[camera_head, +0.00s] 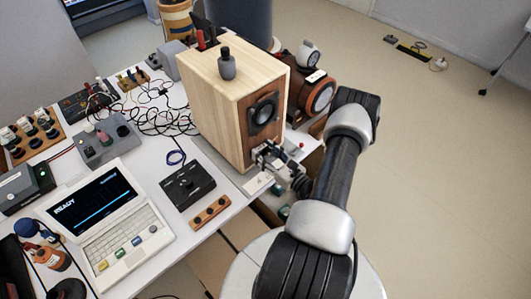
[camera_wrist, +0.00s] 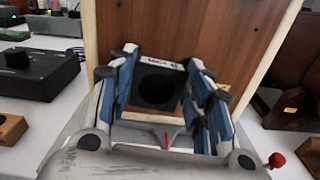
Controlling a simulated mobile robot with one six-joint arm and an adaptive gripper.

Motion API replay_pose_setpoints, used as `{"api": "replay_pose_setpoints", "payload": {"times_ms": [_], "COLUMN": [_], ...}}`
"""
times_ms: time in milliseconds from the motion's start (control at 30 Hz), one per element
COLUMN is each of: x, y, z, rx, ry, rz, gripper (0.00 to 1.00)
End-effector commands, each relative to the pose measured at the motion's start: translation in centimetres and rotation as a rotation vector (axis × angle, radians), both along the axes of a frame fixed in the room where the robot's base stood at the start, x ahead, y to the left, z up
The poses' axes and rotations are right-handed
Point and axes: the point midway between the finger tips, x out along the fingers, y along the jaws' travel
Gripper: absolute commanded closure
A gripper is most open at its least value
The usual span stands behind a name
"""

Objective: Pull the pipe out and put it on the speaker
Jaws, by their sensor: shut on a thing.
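The speaker (camera_head: 215,100) is a pale wooden box with a brown front panel and a dark round driver, standing near the table's right edge. My gripper (camera_head: 268,158) is at the lower part of that front panel. In the wrist view, my gripper (camera_wrist: 162,88) has its blue-padded fingers on both sides of the dark round mouth of the pipe (camera_wrist: 157,90) and is shut on it. A small printed label shows just above the mouth. How far the pipe sits in the panel is hidden. In the head view the pipe is hidden by my gripper.
A dark grey knobbed object (camera_head: 227,66) stands on the speaker's top. A black control box (camera_head: 184,184), a wooden strip (camera_head: 210,212) and a laptop (camera_head: 108,212) lie to the left. Brown round equipment (camera_head: 316,92) stands close behind on the right. Cables spread left of the speaker.

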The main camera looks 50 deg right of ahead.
Motion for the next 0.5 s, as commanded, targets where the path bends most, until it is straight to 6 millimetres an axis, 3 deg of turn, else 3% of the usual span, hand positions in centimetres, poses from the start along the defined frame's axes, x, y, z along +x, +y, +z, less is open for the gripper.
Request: {"api": "replay_pose_setpoints", "payload": {"times_ms": [500], "x": [-1.4], "y": [0.1], "z": [0.0], "rx": [0.0], "ry": [0.001], "rz": [-0.001], "gripper": [0.81]}}
